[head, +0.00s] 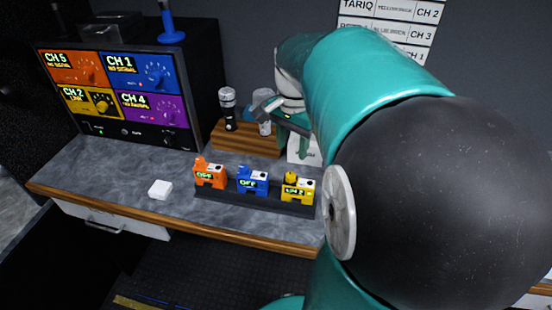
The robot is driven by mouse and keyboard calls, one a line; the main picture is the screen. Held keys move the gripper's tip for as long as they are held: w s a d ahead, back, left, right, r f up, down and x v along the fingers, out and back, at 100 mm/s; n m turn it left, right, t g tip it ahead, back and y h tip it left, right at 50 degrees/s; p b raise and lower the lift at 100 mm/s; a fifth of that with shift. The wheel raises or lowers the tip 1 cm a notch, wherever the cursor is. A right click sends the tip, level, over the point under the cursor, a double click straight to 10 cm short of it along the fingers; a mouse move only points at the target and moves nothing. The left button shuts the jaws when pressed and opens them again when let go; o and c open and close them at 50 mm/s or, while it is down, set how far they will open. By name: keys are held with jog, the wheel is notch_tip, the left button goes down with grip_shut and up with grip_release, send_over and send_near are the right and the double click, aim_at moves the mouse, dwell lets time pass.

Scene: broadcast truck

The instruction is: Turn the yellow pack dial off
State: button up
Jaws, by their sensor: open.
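The yellow pack (298,190) stands at the right end of a dark rack (246,200) on the counter. Its dial (291,175) is a small yellow knob on top, and its small green display seems to show "CH 2", though it is tiny. To its left in the same rack stand a blue pack (252,181) and an orange pack (209,173), both with displays reading "OFF". My gripper (262,112) is open, behind and above the packs near the microphones, touching no pack. My arm covers the right side of the view.
A receiver panel (125,132) with orange, blue, yellow and purple sections stands at the back left; its yellow section reads "CH 2". A wooden stand (240,139) holds microphones (228,104). A channel list (390,22) hangs on the wall.

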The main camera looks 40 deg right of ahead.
aim_at(291, 175)
notch_tip(291, 175, down, 9)
jog(key=shift+f, duration=0.1)
dwell(0.3)
jog(key=c, duration=1)
